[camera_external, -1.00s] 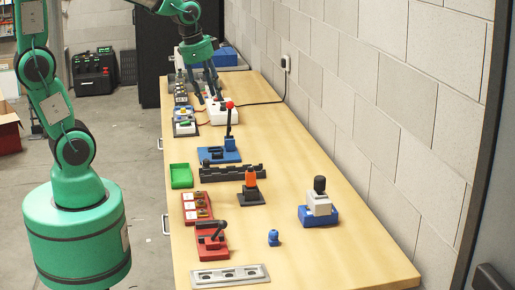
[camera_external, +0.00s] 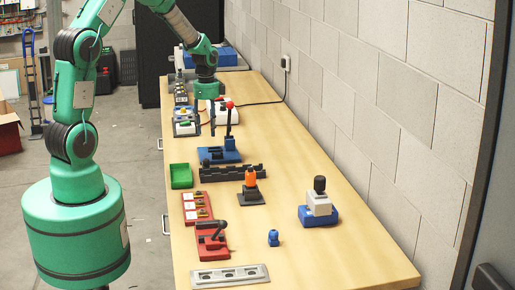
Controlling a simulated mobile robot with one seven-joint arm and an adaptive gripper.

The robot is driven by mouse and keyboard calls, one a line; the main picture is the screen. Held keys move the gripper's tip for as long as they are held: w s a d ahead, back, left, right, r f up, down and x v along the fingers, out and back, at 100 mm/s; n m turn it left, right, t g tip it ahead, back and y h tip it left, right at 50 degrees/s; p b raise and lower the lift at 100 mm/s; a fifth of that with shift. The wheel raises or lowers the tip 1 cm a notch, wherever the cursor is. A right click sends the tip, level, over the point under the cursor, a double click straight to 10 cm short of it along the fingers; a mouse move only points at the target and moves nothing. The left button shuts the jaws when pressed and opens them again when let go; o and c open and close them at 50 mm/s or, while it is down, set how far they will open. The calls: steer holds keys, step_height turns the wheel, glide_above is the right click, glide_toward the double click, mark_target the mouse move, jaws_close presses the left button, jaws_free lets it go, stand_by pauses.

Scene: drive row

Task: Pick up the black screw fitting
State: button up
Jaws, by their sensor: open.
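My gripper (camera_external: 205,127) is open and empty, pointing down over the back half of the table, close to the white box and behind the blue base with the red-topped lever. No part is between its fingers. I cannot tell for certain which piece is the black screw fitting. A black upright knob (camera_external: 319,184) stands on a grey block on a blue base at the right of the table. Small dark pieces also show on the long black rack (camera_external: 232,172) in front of my gripper, too small to make out. My gripper is apart from both.
A red-topped lever (camera_external: 229,117), a green tray (camera_external: 181,176), an orange cylinder (camera_external: 251,177) on a black base, red modules (camera_external: 211,240), a small blue piece (camera_external: 273,238) and a metal plate (camera_external: 229,276) stand on the table. A block wall runs along the right. The front right is clear.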

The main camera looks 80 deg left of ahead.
mark_target(206, 163)
steer(key=shift+s+a+f, duration=0.25)
steer(key=shift+a+f, duration=0.3)
steer(key=shift+f, duration=0.1)
steer(key=shift+s+a+f, duration=0.25)
steer(key=shift+a+f, duration=0.3)
steer(key=shift+f, duration=0.05)
steer(key=shift+f, duration=0.15)
steer(key=shift+f+b, duration=0.45)
steer(key=shift+f, duration=3.7)
steer(key=shift+f, duration=0.1)
steer(key=shift+f+b, duration=0.4)
steer(key=shift+f, duration=2.15)
steer(key=shift+d, duration=0.1)
steer(key=c, duration=1)
